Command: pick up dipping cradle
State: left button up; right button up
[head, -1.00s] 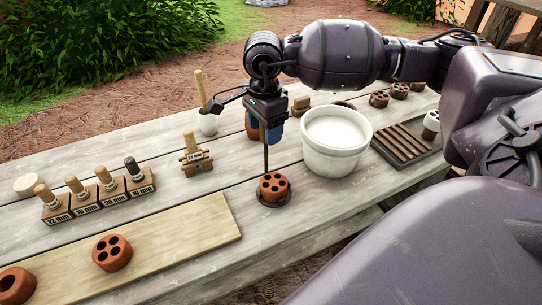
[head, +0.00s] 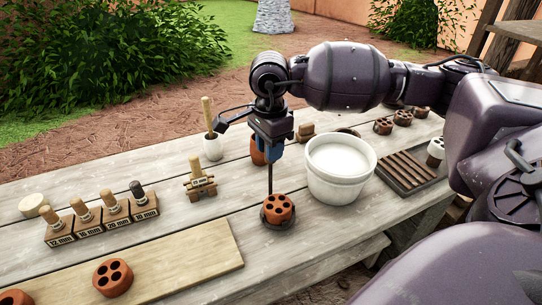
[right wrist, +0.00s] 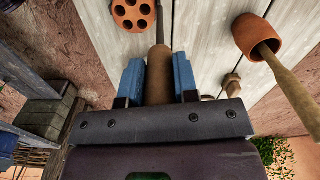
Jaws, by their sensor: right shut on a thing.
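The dipping cradle (head: 265,223) is a dark shallow ring with a thin upright rod, and a red-brown clay piece with several holes (head: 280,207) sits in it. My right gripper (head: 271,152) is above it, shut on the cradle's handle. In the right wrist view the tan wooden handle (right wrist: 158,75) stands between my blue fingers (right wrist: 158,82), with the clay piece (right wrist: 134,14) beyond. The cradle is at or just over the table top; I cannot tell whether it touches. My left gripper is not in view.
A white bucket of pale liquid (head: 340,188) stands close right of the cradle. Beyond it lies a dark slatted tray (head: 408,180). Labelled blocks with handles (head: 103,222) and a wooden board (head: 180,262) are to the left. A cup with a stick (head: 213,148) stands behind.

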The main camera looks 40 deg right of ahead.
notch_tip(320, 180, up, 18)
jog(key=p, duration=0.1)
jog(key=shift+r, duration=0.1)
